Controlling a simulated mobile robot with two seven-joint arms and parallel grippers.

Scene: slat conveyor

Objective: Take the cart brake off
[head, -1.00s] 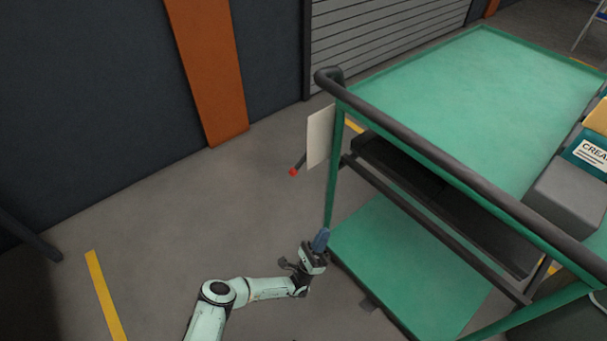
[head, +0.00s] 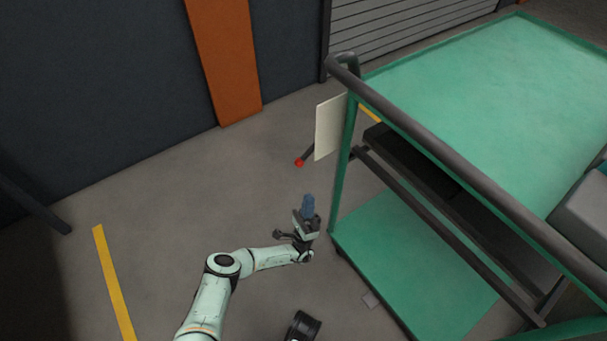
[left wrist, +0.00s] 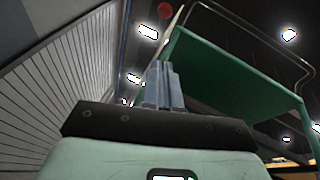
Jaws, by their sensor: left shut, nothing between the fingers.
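The green cart (head: 480,85) stands on the right in the head view, with a dark push handle along its near edge. A dark lever with a red knob (head: 299,162) sticks out low at the cart's left corner, partly behind a pale panel (head: 330,127). The red knob also shows at the top of the left wrist view (left wrist: 165,11). My left gripper (head: 308,203) has its blue fingers shut and empty, pointing up, left of the cart's corner post. It is apart from the knob, below it in the picture.
Open floor (head: 190,220) lies left of the cart. A dark wall with an orange post (head: 228,65) stands behind.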

